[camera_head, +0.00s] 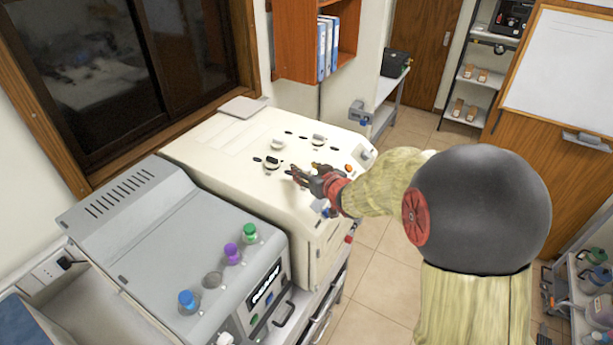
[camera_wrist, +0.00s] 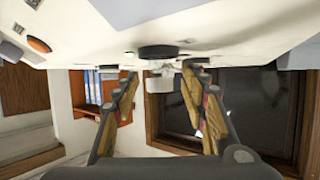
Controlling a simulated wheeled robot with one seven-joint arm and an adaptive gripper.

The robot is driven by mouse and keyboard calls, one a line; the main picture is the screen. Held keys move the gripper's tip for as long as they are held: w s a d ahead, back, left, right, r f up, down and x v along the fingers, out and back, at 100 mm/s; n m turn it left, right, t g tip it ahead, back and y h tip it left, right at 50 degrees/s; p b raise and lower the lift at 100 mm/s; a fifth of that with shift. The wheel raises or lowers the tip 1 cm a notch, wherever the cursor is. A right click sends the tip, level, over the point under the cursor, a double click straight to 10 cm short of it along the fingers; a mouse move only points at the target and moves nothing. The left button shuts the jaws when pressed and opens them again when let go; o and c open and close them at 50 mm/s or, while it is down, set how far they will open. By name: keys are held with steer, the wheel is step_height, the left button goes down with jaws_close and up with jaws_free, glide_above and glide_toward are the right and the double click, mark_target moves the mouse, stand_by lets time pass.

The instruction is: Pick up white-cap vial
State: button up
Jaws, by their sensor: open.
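My gripper (camera_head: 297,175) is open and empty, low over the machine top, just right of the vial in the head view. In the wrist view my gripper (camera_wrist: 161,76) has its two fingers spread on either side of the cap. I cannot tell the exact depth between fingertips and cap.
Other pale caps (camera_head: 278,144) (camera_head: 318,140) and dark holes are close by. An orange button (camera_head: 349,168) sits near the machine's right edge. A grey machine (camera_head: 150,235) holds blue (camera_head: 187,300), purple (camera_head: 232,253) and green (camera_head: 249,233) capped vials. A window (camera_head: 125,75) is behind.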

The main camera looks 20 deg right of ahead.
steer(key=shift+c, duration=0.4)
jaws_close()
